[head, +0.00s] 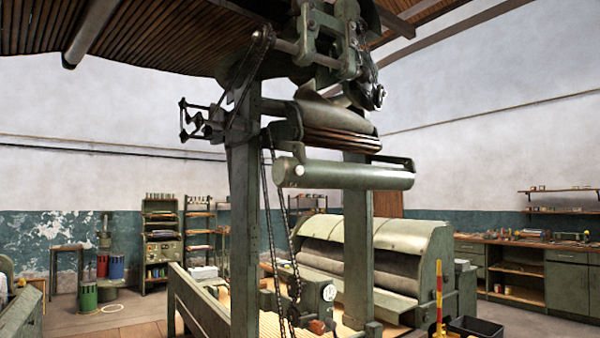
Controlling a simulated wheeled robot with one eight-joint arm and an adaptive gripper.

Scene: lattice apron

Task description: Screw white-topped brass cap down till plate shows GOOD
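My gripper is not in the head view. I cannot make out a white-topped brass cap or a plate with the word GOOD. A tall green machine frame (244,210) stands in the middle, with rollers and a chain. A green horizontal roller (350,176) on it has a small white round spot on its left end. A pale round dial or disc (329,293) sits low on the machine; its markings are too small to read.
A green drum machine (400,240) stands behind the frame. A workbench (530,245) runs along the right wall. A black bin (475,326) and a yellow-red post (439,295) stand at front right. Shelves (160,235) and drums (88,297) stand at left. Some floor at left is clear.

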